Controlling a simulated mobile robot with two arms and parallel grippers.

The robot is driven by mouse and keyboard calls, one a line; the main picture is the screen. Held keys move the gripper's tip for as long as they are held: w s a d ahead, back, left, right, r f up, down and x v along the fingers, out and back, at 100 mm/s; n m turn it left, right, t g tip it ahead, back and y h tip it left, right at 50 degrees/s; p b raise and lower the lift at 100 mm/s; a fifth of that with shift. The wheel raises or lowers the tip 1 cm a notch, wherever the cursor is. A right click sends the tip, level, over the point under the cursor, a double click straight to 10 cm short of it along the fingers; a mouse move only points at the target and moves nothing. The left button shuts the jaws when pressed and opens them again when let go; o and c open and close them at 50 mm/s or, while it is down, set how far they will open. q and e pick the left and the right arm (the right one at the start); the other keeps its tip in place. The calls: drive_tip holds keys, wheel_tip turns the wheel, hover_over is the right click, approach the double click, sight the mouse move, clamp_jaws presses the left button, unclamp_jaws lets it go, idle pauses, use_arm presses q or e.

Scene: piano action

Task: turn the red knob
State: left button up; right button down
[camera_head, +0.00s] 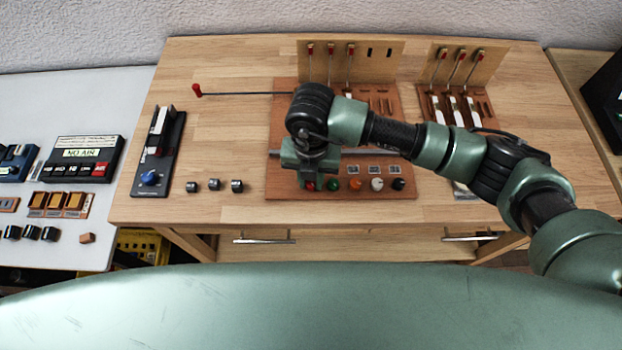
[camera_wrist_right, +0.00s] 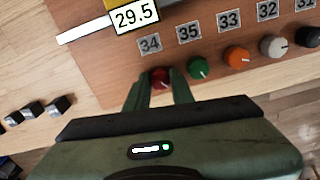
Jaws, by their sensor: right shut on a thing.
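The red knob (camera_wrist_right: 160,77) sits at the left end of a row of coloured knobs on a brown panel (camera_head: 285,188). In the wrist view it lies between the fingers of my right gripper (camera_wrist_right: 160,88), which is shut on it. In the head view the red knob (camera_head: 309,186) shows just below my right gripper (camera_head: 308,178), partly covered by it. The label 34 (camera_wrist_right: 149,44) is above the red knob in the wrist view. My left gripper is in neither view.
Beside the red knob stand a green knob (camera_wrist_right: 198,68), an orange knob (camera_wrist_right: 237,57), a white knob (camera_wrist_right: 273,46) and a black knob (camera_wrist_right: 308,37). Several small dark blocks (camera_head: 214,185) lie left of the panel. A long rod with a red end (camera_head: 196,90) lies behind them.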

drive_tip(key=shift+m+b, duration=0.3)
drive_tip(key=shift+m, duration=0.7)
drive_tip(key=shift+r, duration=0.1)
drive_tip(key=c, duration=1.5)
unclamp_jaws()
wheel_tip(320, 180, up, 6)
drive_tip(key=shift+r+b, duration=0.2)
drive_tip(key=shift+b, duration=0.7)
drive_tip(key=shift+r, duration=0.7)
